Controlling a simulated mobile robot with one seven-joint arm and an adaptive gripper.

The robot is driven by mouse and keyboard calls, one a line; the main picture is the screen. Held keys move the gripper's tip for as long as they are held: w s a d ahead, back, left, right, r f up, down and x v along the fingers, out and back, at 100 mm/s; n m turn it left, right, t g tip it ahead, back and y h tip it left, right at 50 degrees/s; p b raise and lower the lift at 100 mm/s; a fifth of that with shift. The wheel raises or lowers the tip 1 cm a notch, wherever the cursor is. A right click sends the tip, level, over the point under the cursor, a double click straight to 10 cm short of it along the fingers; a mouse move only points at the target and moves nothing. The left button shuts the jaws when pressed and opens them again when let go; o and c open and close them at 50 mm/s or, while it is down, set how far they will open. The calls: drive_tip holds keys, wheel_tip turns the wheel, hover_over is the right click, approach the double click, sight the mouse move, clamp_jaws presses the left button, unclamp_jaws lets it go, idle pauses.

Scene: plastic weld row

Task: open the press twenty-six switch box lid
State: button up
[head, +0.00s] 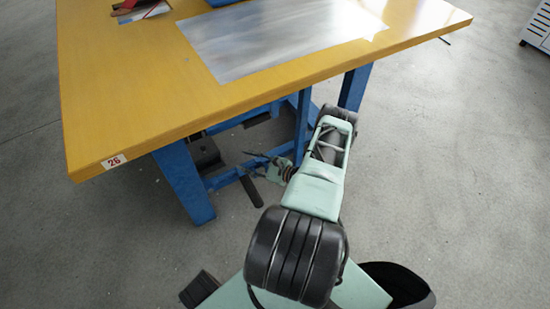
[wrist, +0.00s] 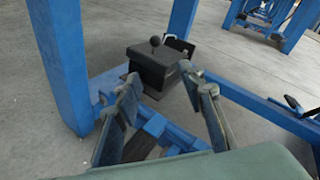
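The switch box (wrist: 150,70) is a black box on the floor under the yellow table, with a round ball knob (wrist: 155,41) on its top. The lid looks shut, though its edges are hard to make out. In the head view the box (head: 205,154) is a small dark shape behind the blue front leg, partly hidden by the tabletop. My gripper (wrist: 161,82) is open and empty, and its two fingers frame the box from the near side with a gap before it. In the head view my gripper (head: 262,165) is small, beside the blue crossbar under the table.
The yellow table (head: 130,100) carries a "26" label (head: 114,161) and a metal sheet (head: 270,40). Its blue front leg (wrist: 62,65) stands left of the box. A blue crossbar (wrist: 250,100) runs low, close to my fingers.

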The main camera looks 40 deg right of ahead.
drive_tip(key=s+d+n+g+p, duration=0.1)
drive_tip(key=s+d+n+g, duration=0.1)
drive_tip(key=s+d+n, duration=0.2)
drive_tip(key=s+d+r, duration=0.1)
drive_tip(key=s+d, duration=0.2)
drive_tip(key=shift+s+g+y, duration=0.15)
drive_tip(key=shift+g+y, duration=0.15)
drive_tip(key=shift+c, duration=0.7)
